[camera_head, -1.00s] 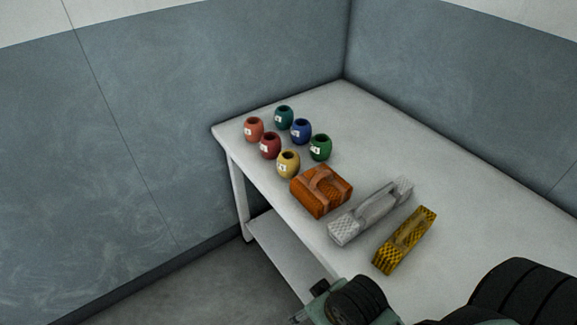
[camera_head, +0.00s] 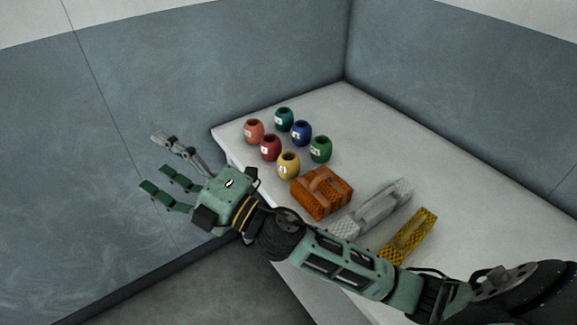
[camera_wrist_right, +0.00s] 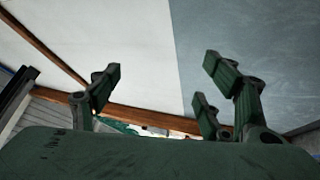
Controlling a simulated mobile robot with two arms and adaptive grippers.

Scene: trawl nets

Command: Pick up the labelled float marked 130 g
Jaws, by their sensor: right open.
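Several small barrel-shaped floats with white labels stand upright at the far left end of the white table (camera_head: 450,190). They are a salmon one (camera_head: 253,132), a teal one (camera_head: 284,119), a blue one (camera_head: 301,132), a dark red one (camera_head: 270,148), a green one (camera_head: 320,150) and a yellow one (camera_head: 288,164). The label marks are too small to read. My right gripper (camera_head: 166,170) is open and empty, left of the table's end and apart from the floats. Its spread fingers show in the right wrist view (camera_wrist_right: 165,95). My left gripper is not in view.
An orange netted block with a strap (camera_head: 321,192), a grey netted block (camera_head: 385,203) and a yellow netted block (camera_head: 410,232) lie near the table's front edge. Walls close off the table's back. The table's right part looks clear.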

